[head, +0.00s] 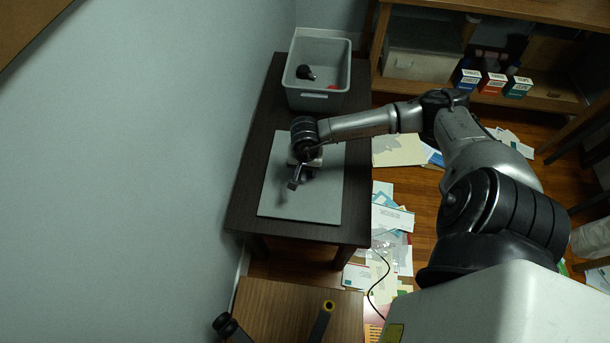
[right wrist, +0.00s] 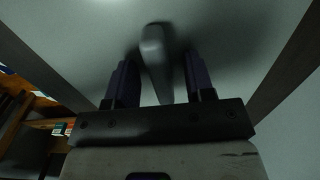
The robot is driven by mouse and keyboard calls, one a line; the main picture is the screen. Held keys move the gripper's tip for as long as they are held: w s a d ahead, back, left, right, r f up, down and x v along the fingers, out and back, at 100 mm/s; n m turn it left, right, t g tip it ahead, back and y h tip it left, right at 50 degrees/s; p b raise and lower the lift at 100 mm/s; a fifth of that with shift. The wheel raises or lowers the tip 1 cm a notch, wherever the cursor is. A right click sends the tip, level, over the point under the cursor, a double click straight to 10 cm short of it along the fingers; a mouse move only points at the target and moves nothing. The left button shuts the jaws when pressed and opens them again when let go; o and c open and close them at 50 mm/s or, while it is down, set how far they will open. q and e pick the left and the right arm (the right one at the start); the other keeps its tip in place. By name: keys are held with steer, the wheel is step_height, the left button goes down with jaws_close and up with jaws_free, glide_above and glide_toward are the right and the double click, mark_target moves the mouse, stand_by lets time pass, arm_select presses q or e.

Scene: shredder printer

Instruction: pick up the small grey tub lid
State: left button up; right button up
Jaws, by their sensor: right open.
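The grey tub lid (head: 302,205) lies flat on a dark table, in front of the open grey tub. In the right wrist view its grey surface (right wrist: 240,30) fills the background, with a raised grey handle (right wrist: 155,50) in the middle. My right gripper (head: 297,178) is above the middle of the lid, pointing down. Its jaws are open, with one dark finger on each side of the handle in the right wrist view (right wrist: 158,65). Gaps show between the handle and both fingers. My arm hides part of the lid's far end in the head view. My left gripper is out of view.
The grey tub (head: 318,97) holds a dark object and something red. The dark table (head: 357,205) stands by the left wall. A wooden surface (head: 280,305) with dark tools is nearer. Papers (head: 390,220) litter the floor. Wooden shelves (head: 540,98) hold small boxes.

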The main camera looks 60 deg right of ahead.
jaws_close()
stand_by(0.4)
steer(key=shift+r, duration=0.15)
